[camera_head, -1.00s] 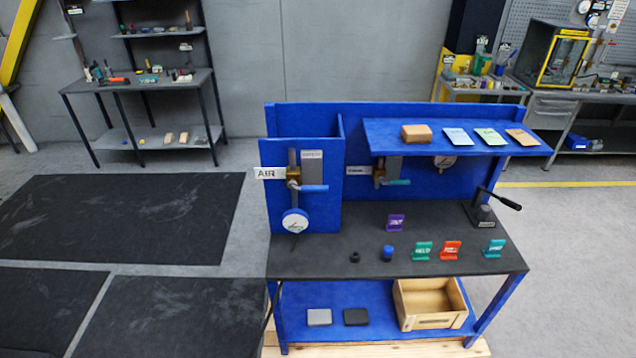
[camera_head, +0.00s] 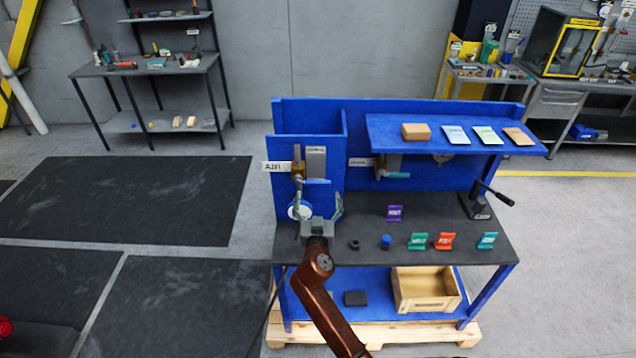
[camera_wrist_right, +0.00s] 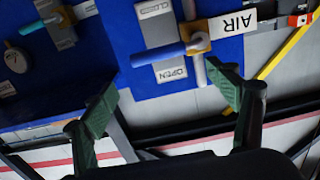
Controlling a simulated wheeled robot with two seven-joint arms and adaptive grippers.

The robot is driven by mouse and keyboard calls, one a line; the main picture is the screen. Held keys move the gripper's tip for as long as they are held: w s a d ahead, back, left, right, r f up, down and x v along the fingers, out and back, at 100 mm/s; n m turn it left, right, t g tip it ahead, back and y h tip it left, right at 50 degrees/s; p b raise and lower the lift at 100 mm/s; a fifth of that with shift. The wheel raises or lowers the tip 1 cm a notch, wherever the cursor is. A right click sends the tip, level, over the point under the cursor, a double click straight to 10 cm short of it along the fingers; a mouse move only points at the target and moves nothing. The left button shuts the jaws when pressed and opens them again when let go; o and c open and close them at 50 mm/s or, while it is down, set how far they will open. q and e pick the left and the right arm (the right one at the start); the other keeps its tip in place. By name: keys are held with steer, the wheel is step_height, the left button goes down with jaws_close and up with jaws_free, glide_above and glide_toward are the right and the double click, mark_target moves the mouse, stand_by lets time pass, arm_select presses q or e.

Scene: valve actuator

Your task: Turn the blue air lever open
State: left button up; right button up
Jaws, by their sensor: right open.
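The blue air lever (camera_head: 317,182) sticks out level to the right from a brass valve (camera_head: 298,170) on the blue panel, beside the AIR label (camera_head: 276,166). In the wrist view the blue lever (camera_wrist_right: 158,54) lies across a grey plate, between the words CLOSED (camera_wrist_right: 153,9) and OPEN (camera_wrist_right: 172,73). My right gripper (camera_head: 320,203) is open and empty, in front of the panel just below the lever. In the wrist view its green-padded fingers (camera_wrist_right: 165,92) stand apart, with the lever beyond them and not touched. My left gripper is not in view.
A second valve with a teal lever (camera_head: 397,175) is to the right. Coloured signs and a blue-topped knob (camera_head: 386,242) stand on the dark bench top (camera_head: 450,225). A shelf (camera_head: 375,130) overhangs the right side.

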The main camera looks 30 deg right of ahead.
mark_target(317, 183)
steer(key=p+x, duration=0.1)
steer(key=x, duration=0.6)
steer(key=shift+w+f, duration=0.1)
steer(key=c, duration=1.7)
steer(key=shift+a, duration=0.1)
